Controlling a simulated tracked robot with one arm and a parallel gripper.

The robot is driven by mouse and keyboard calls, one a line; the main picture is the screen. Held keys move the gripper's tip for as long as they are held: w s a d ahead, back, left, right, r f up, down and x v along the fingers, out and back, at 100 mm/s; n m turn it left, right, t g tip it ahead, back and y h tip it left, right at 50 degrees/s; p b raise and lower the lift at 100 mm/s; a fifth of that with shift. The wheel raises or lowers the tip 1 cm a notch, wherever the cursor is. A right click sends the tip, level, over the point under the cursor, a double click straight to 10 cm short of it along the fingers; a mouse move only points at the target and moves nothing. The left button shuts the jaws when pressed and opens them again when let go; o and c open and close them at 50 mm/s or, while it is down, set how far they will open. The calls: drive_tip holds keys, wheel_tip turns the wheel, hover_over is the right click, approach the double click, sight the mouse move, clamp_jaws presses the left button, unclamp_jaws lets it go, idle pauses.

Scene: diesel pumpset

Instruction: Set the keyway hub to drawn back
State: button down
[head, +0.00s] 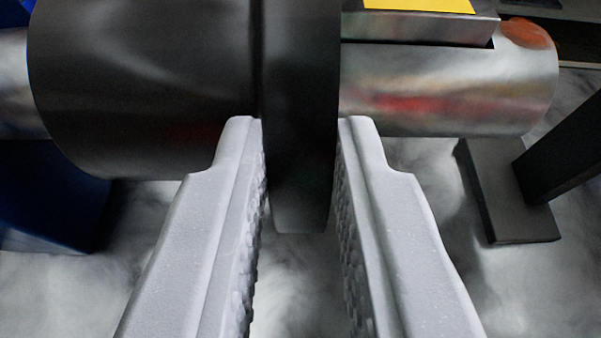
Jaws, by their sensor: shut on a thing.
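The keyway hub (140,85) is a dark, near-black cylinder with a wider collar at its right end, in the upper middle of the head view. It sits around a bright metal shaft (450,95) that comes out to its right and ends free. A raised metal key (420,28) with a yellow patch on top lies along the shaft, right of the collar. My gripper (300,125) is shut on the hub's collar, one pale grey finger on each side. The hub's far side and top are out of view.
A bright metal shaft part (13,85) shows left of the hub. A dark blue block (50,205) stands below at the left. A dark foot with a slanted bar (505,205) stands at the right. The grey floor shows below.

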drive_tip(key=c, duration=1.4)
unclamp_jaws()
drive_tip(key=shift+o, duration=0.2)
drive_tip(key=shift+s, duration=0.1)
drive_tip(key=d+p+v, duration=0.1)
drive_tip(key=v, duration=1.2)
drive_tip(key=shift+s+a, duration=0.3)
drive_tip(key=shift+a, duration=0.2)
drive_tip(key=shift+r, duration=0.15)
